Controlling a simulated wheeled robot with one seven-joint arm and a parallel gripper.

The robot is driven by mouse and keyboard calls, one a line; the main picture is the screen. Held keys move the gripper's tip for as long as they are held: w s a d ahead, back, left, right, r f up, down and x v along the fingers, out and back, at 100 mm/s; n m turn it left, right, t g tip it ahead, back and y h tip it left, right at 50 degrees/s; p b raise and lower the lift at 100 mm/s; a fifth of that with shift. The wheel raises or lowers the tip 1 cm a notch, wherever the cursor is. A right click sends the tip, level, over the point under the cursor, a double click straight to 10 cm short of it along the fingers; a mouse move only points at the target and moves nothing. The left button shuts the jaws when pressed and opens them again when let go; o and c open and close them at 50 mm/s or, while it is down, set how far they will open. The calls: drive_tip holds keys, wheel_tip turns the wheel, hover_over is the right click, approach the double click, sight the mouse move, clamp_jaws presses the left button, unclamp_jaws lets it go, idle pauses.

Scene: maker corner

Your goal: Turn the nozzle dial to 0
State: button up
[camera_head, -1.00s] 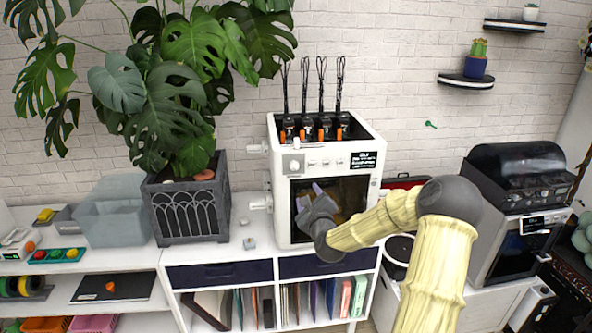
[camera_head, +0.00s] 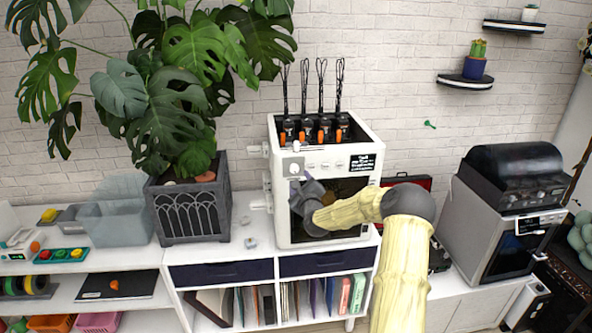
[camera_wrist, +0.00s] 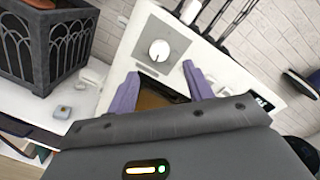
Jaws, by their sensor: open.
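The nozzle dial is a round white knob (camera_wrist: 159,50) on a grey square plate at the upper left of the white printer's front; it also shows in the head view (camera_head: 294,168). The printer (camera_head: 327,239) stands on the white cabinet. My gripper (camera_wrist: 158,84) is open and empty, its two purple fingers pointing at the printer front. In the wrist view the dial lies beyond the fingertips and nearly between them, apart from both. In the head view my gripper is just below the dial. The dial's marks are too small to read.
A planter (camera_head: 190,209) with a large leafy plant stands left of the printer. A small pale block (camera_head: 250,243) lies on the cabinet top. Small white buttons and a black display (camera_head: 363,162) are right of the dial. A dark-topped machine (camera_head: 514,180) stands at right.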

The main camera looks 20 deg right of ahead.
sight(295, 170)
drive_tip(key=shift+p+x, duration=1.25)
drive_tip(key=shift+x, duration=2.2)
drive_tip(key=shift+c, duration=0.4)
drive_tip(key=c, duration=0.9)
